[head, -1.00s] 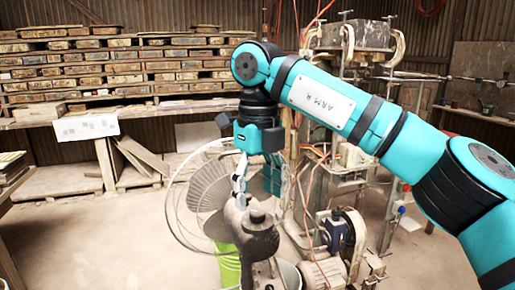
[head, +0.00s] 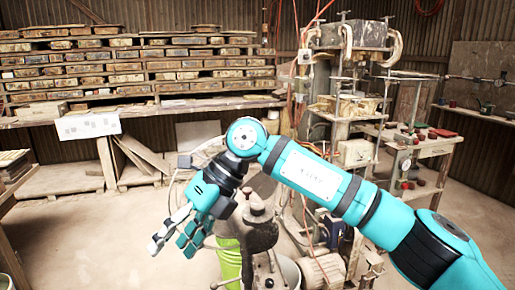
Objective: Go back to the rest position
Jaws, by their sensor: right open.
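My right gripper (head: 172,238) shows left of the picture's middle, at the end of my teal right arm. Its fingers are apart and empty, pointing down to the left. My left gripper is not in view.
A tall tile press (head: 352,35) stands behind my arm. Shelves of tile moulds (head: 130,70) line the back wall. The concrete floor at left (head: 90,245) is clear.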

